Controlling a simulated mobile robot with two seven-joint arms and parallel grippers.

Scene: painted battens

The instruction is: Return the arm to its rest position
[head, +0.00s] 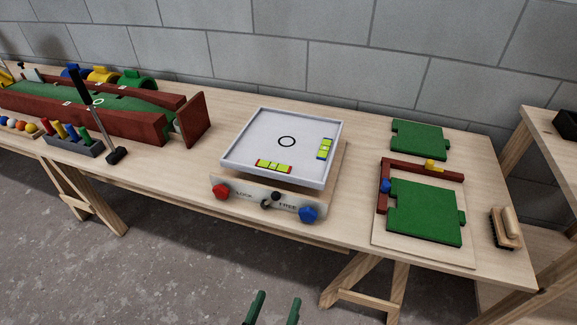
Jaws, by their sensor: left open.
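My left gripper (277,303) shows only as two dark green fingertips at the bottom edge of the head view. The fingers are apart with nothing between them. They appear over the grey floor in front of the table, clear of everything on it. The rest of that arm is out of frame. My right gripper is not in view.
The wooden table (350,218) carries a white tray (262,142) on a base with red and blue knobs, a green-and-red lane (140,123) at left, green panels (417,139) and a brush (506,229) at right. Open floor (170,270) lies in front.

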